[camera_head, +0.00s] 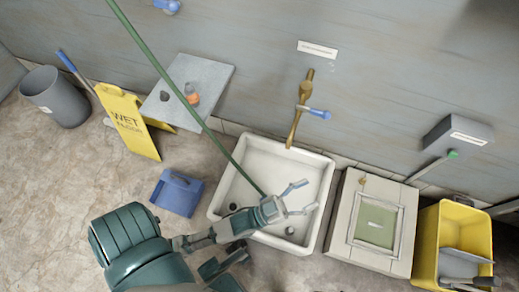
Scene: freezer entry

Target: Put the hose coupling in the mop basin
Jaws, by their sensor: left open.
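The white square mop basin (322,213) stands on the floor against the wall, below a brass tap (301,105) with a blue handle. A green hose (187,103) runs down from the top left into the basin and passes out of sight at my left gripper (303,198). That gripper is over the basin with its two fingers spread and nothing visible between them. The hose's end and any coupling on it are hidden behind the gripper or cannot be made out. Two small dark round spots show on the basin floor. My right gripper is not in view.
A grey table (211,78) holding an orange-capped item (192,96), a yellow wet-floor sign (128,122), a grey bin (55,98) and a blue dustpan (177,192) are left. A framed box (341,231) and yellow bucket (428,235) stand right. The lower-left floor is clear.

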